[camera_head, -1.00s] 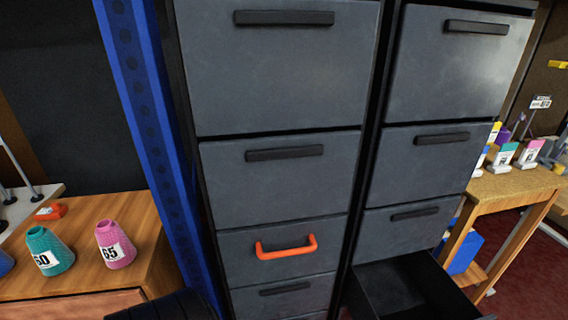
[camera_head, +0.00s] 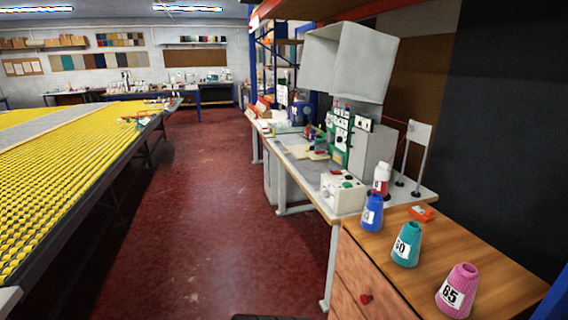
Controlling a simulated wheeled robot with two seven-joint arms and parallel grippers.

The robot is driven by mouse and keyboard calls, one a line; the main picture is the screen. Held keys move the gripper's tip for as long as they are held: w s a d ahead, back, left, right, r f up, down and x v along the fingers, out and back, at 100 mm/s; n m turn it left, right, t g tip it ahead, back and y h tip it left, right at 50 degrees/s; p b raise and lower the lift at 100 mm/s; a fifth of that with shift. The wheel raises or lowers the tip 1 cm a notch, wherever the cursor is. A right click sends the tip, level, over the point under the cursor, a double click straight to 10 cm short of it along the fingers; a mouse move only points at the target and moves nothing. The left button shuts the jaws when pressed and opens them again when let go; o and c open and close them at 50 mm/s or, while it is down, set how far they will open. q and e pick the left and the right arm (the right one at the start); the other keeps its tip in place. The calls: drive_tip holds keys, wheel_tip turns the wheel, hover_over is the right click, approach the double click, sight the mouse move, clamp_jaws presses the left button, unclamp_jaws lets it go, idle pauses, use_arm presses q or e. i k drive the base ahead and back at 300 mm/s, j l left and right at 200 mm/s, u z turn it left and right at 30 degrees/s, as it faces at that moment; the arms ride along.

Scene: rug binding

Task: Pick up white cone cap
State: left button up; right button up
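I cannot make out a white cone cap for certain. A white and red item (camera_head: 381,178) stands upright behind the blue cone (camera_head: 372,212); it is too small to tell what it is. The blue cone, a teal cone (camera_head: 406,245) labelled 60 and a pink cone (camera_head: 457,291) labelled 65 stand in a row on the wooden cabinet (camera_head: 489,252) at the lower right. Neither of my grippers is in view.
A small orange-red item (camera_head: 421,213) lies behind the cones. A workbench with a white box (camera_head: 342,193) and a green panel adjoins the cabinet. A long table with yellow material (camera_head: 70,170) stands left. The red floor (camera_head: 200,220) between is clear.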

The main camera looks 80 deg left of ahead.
sight(382, 172)
drive_tip(key=u, duration=2.65)
drive_tip(key=i+j+u, duration=0.25)
drive_tip(key=i, duration=0.75)
drive_tip(key=i+u, duration=0.25)
drive_tip(key=i, duration=0.8)
drive_tip(key=i+j+z, duration=0.1)
drive_tip(key=i+z, duration=0.3)
drive_tip(key=i, duration=0.15)
drive_tip(key=i+j+z, duration=0.8)
drive_tip(key=i, duration=0.2)
drive_tip(key=i+j+z, duration=0.35)
drive_tip(key=i+j, duration=0.05)
drive_tip(key=j, duration=0.1)
